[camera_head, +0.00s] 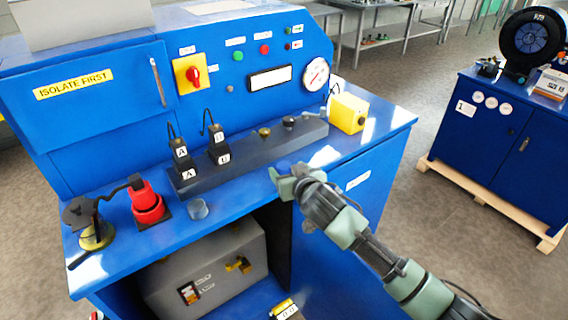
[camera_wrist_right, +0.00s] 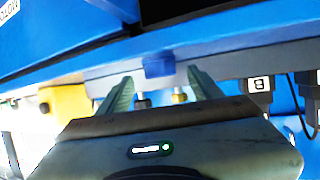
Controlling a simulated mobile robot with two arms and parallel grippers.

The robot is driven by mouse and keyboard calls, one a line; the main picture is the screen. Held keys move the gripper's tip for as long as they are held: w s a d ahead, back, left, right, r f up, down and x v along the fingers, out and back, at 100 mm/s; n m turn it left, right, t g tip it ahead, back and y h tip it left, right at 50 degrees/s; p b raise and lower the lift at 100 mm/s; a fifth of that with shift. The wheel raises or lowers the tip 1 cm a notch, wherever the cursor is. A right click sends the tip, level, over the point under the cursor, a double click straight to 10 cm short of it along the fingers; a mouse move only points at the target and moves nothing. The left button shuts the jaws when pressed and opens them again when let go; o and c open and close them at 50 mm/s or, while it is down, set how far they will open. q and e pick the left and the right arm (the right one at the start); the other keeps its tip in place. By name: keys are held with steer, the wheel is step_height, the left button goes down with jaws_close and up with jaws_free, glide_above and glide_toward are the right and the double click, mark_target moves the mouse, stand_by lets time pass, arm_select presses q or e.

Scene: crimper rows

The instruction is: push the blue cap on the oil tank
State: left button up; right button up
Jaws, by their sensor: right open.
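A small blue block (camera_wrist_right: 158,64), which looks like the blue cap, shows between my fingertips in the right wrist view. It is on the front of a long grey block (camera_wrist_right: 235,62); I cannot tell whether the fingers touch it. In the head view the long dark grey block (camera_head: 240,158) lies on the blue bench, and no blue cap is clearly seen there; my right gripper may hide it. My right gripper (camera_head: 286,176) is open and empty in front of this block, and its fingers show in the wrist view (camera_wrist_right: 159,80). Which part is the oil tank is unclear. My left gripper is out of view.
Labelled black connectors (camera_head: 218,150) and a yellow box (camera_head: 348,113) stand at the block. A grey case (camera_head: 205,270) sits in the open cabinet below.

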mark_target(284, 168)
steer(key=shift+x, duration=1.2)
steer(key=c, duration=1.4)
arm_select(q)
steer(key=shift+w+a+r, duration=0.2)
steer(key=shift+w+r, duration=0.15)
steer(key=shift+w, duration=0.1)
